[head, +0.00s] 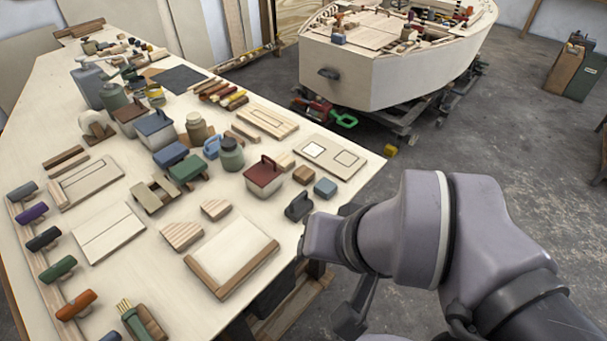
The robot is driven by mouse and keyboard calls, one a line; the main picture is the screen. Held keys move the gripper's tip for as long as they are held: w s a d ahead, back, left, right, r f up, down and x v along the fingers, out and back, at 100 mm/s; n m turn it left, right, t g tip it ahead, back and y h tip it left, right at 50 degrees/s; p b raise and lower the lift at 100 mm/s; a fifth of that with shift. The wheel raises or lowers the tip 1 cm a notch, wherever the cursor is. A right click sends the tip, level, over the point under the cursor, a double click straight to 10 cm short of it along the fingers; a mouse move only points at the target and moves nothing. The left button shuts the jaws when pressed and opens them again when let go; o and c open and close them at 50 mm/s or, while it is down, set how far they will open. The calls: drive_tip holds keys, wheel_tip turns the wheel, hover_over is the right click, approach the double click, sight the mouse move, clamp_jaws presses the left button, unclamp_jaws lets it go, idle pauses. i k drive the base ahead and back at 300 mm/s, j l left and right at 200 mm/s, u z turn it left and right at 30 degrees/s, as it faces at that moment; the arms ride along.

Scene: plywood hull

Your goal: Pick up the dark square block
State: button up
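Two small square blocks stand side by side near the right edge of the workbench (225,300). One is a brown wooden block (303,174); the other is a blue-grey block (325,187), just right of and nearer than the brown one. I cannot tell for sure which is the dark one meant. Both are upright and uncovered. My arm reaches in from the lower right, its end beside the bench's right edge, nearer than the blocks and apart from them. Dark parts at the arm's end may be my gripper (350,315); its fingers are not clear.
A red-lidded box (264,178) stands left of the blocks, and a black handled tool (298,207) lies nearer, at the bench edge. A board with squares (330,157) lies behind. The bench is crowded with tools and jars.

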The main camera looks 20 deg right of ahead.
sight(304, 176)
drive_tip(key=i+l, duration=0.7)
drive_tip(key=i, duration=0.15)
